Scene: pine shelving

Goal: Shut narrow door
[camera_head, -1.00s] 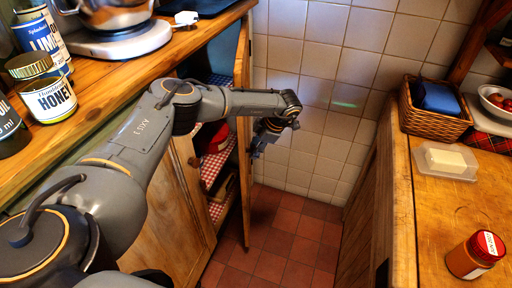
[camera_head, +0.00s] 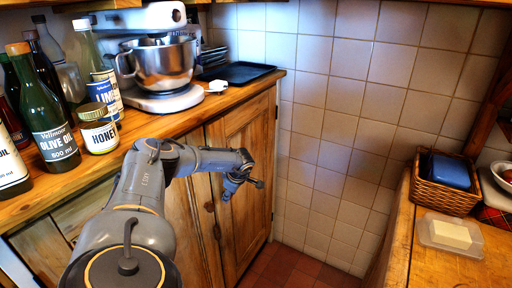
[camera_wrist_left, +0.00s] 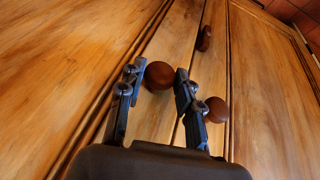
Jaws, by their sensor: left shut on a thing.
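The narrow door (camera_head: 250,145) is the right one of the wooden cabinet doors under the counter. It looks flush, or nearly flush, with the cabinet front. My left gripper (camera_head: 238,187) is in front of it, and part of the door is hidden behind my arm. In the left wrist view, the gripper (camera_wrist_left: 158,82) has its fingers on both sides of a round brown knob (camera_wrist_left: 158,75), shut on it. A second knob (camera_wrist_left: 217,110) is just outside one finger, across the seam between the doors. My right gripper is not in view.
The counter (camera_head: 180,122) above holds a stand mixer (camera_head: 165,65), a honey tin (camera_head: 97,130) and several bottles. A facing counter (camera_head: 430,265) on the right holds a basket (camera_head: 444,185) and a butter dish (camera_head: 450,236). Red floor tiles (camera_head: 285,268) lie between, clear where seen.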

